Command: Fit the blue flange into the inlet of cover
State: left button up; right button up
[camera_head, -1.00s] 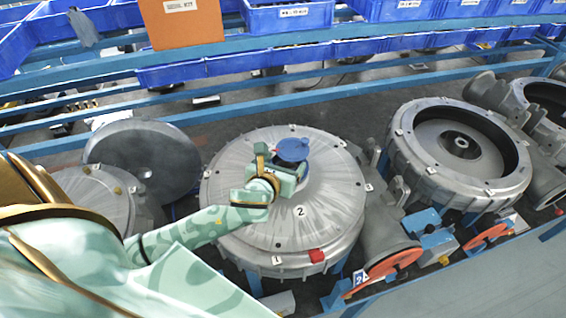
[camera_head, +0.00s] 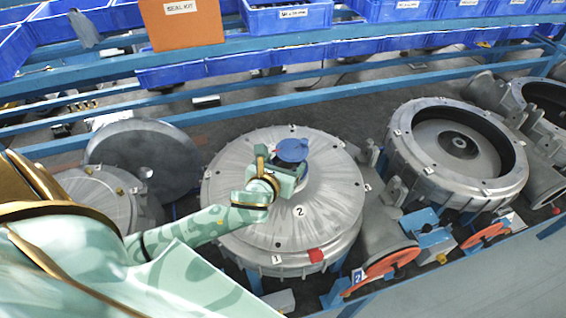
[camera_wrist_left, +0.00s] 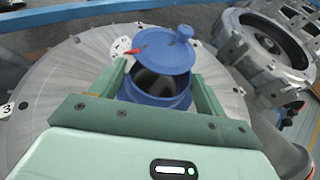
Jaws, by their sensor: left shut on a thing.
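The blue flange (camera_head: 292,150) is at the middle of the round grey cover (camera_head: 325,205), which carries labels 1 and 2. In the left wrist view the flange (camera_wrist_left: 162,75) shows as a short blue cup with a tilted round lid and a small red pointer. My left gripper (camera_head: 285,168) is shut on the flange, with one green finger on each side of it in the left wrist view (camera_wrist_left: 160,95). The inlet is hidden under the flange and gripper, so I cannot tell whether the flange is seated. My right gripper is not in view.
To the right, a grey pipe body with an orange handwheel (camera_head: 380,272) stands close to the cover. An open round housing (camera_head: 408,140) lies further right. A grey disc (camera_head: 145,160) leans at left. Blue rails and bins (camera_head: 290,14) run behind.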

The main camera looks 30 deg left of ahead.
pick_arm(q)
jog(key=shift+f, duration=0.4)
jog(key=shift+f, duration=0.1)
dwell(0.3)
jog(key=shift+f, duration=0.4)
dwell(0.5)
jog(key=o, duration=1.2)
jog(key=shift+o, duration=0.2)
jog(key=b+v, duration=0.2)
jog(key=v, duration=1.4)
jog(key=shift+s+r, duration=0.15)
jog(key=shift+r, duration=0.05)
